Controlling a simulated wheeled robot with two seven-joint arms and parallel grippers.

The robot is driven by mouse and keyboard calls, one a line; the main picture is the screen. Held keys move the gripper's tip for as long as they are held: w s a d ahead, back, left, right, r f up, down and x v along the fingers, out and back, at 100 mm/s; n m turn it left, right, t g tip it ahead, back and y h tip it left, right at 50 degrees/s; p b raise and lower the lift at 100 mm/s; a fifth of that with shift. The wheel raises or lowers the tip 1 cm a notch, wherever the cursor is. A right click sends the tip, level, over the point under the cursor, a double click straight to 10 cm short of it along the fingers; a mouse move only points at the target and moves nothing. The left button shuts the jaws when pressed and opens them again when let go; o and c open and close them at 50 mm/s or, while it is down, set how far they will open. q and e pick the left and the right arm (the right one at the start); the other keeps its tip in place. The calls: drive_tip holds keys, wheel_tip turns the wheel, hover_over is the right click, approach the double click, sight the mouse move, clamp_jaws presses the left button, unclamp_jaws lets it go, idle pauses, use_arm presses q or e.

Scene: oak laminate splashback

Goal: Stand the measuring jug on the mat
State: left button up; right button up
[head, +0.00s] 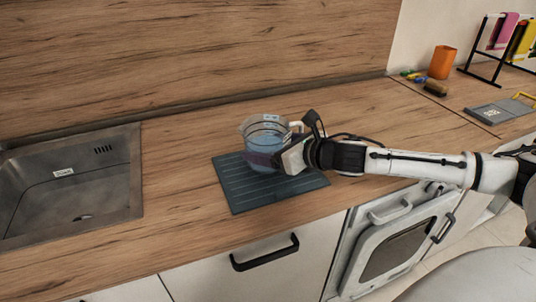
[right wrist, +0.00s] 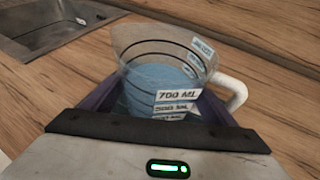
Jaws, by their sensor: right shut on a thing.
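The measuring jug (head: 262,132) is a clear, upright jug with blue contents and dark measuring rings. In the head view it is over the back part of the dark ribbed mat (head: 246,192); whether its base touches the mat is hard to tell. My right gripper (head: 277,157) reaches in from the right and is shut on the jug's body. In the right wrist view the jug (right wrist: 165,85) sits between the purple finger pads, with its white handle (right wrist: 235,90) to the right and the 700 ml label facing the camera. My left gripper is not in view.
A steel sink (head: 70,180) is set into the worktop at the left. An orange cup (head: 442,62), a brush (head: 435,88), a grey board (head: 500,111) and a rack (head: 492,68) with coloured cloths are at the far right. The worktop around the mat is clear.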

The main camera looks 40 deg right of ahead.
drive_tip(key=shift+w+f, duration=0.1)
drive_tip(key=shift+f, duration=0.75)
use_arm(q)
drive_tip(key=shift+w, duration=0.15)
use_arm(e)
drive_tip(key=o, duration=1.6)
drive_tip(key=shift+f, duration=0.15)
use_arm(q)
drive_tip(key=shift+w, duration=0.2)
